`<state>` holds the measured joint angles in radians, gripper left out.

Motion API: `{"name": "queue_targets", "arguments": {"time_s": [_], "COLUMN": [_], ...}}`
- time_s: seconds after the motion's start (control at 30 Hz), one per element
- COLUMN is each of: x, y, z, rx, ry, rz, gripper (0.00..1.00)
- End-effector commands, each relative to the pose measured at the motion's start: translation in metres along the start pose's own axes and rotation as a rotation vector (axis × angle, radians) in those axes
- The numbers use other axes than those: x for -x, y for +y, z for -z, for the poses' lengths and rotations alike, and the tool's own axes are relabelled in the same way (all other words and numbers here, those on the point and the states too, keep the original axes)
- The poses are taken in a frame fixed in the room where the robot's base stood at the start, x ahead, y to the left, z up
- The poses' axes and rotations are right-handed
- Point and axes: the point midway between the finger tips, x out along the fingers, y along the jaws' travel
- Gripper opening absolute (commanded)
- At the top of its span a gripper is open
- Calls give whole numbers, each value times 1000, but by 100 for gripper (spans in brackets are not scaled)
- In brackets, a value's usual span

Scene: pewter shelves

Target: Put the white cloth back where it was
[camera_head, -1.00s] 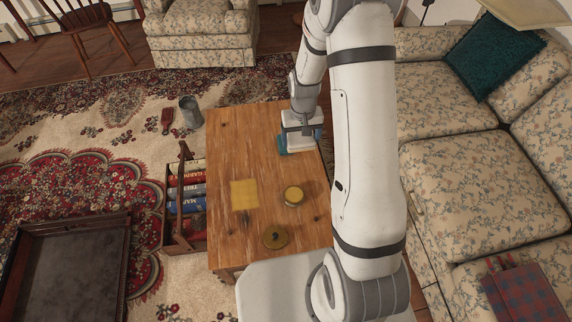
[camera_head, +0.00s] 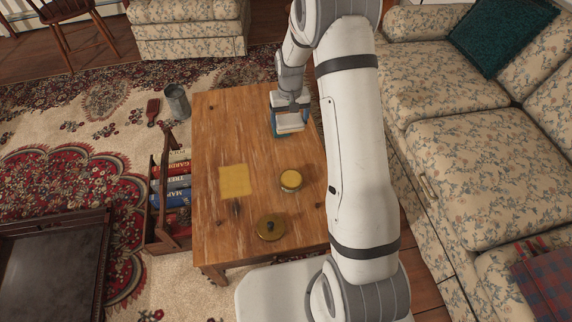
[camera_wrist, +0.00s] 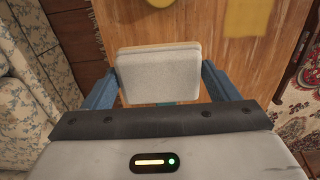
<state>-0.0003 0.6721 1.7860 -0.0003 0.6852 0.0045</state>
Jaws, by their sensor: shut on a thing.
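The white cloth is a flat, pale, rounded square pad. It shows between my gripper's fingers in the wrist view (camera_wrist: 158,70) and at the table's far right in the head view (camera_head: 290,126). My gripper (camera_wrist: 160,88) is shut on it, one blue finger at each side. A teal thing (camera_head: 276,128) shows beside and partly under the cloth, mostly hidden. I cannot tell whether the cloth touches it or the table. The wooden table (camera_head: 215,130) lies below.
A yellow square (camera_head: 235,180), a round yellow-topped tin (camera_head: 290,180) and a round brassy lid (camera_head: 270,227) lie on the nearer table. A book caddy (camera_head: 165,195) stands at the left, a sofa (camera_head: 450,130) at the right. The table's far left is clear.

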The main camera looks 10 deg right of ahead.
Motion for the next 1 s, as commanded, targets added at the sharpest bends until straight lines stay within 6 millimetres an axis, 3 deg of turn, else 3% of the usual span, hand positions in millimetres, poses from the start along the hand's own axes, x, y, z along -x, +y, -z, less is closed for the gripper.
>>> {"name": "queue_targets", "arguments": {"time_s": [0.03, 0.3, 0.67, 1.0], "x": [-28, -85, -111, -158], "y": [0, 0, -1, -1], "z": [8, 40, 56, 56], "rx": [0, 1, 1, 2], "ry": [2, 1, -1, -3], "rz": [0, 0, 0, 0], "gripper": [60, 60, 60, 60]}}
